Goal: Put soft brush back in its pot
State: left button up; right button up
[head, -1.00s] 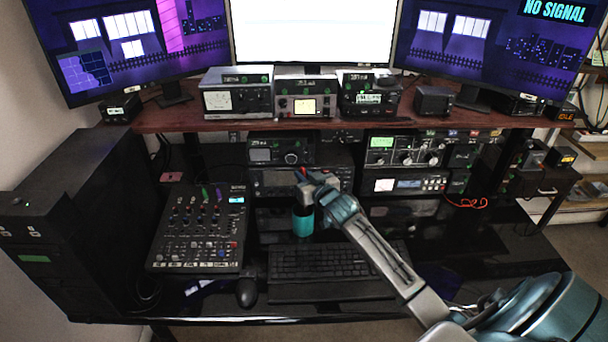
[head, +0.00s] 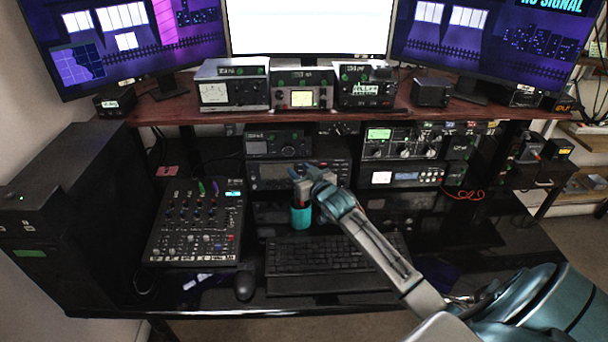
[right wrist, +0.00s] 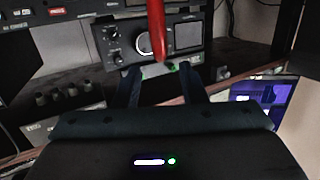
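The teal pot (head: 301,216) stands on the desk just behind the keyboard. My right gripper (head: 308,172) is directly above it, coming in from the lower right. In the right wrist view my two dark fingers (right wrist: 162,80) stand apart. A slim red handle (right wrist: 157,30), which I take to be the soft brush's, lies between their tips with gaps on both sides. In the head view a small pale, reddish piece (head: 300,190) shows between the gripper and the pot's rim; it seems to be part of the brush. The brush's lower end is hidden. My left gripper is out of view.
The keyboard (head: 320,256) and mouse (head: 244,286) are in front of the pot. A mixer (head: 195,225) is to the left. Radios (head: 300,174) fill the rack behind, beneath a wooden shelf (head: 215,112).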

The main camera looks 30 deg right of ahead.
jog(key=s+r+b, duration=0.1)
jog(key=s+b, duration=0.1)
jog(key=s, duration=0.8)
jog(key=shift+s+a+r+b, duration=0.15)
jog(key=shift+s+a+b, duration=0.2)
jog(key=shift+a, duration=0.1)
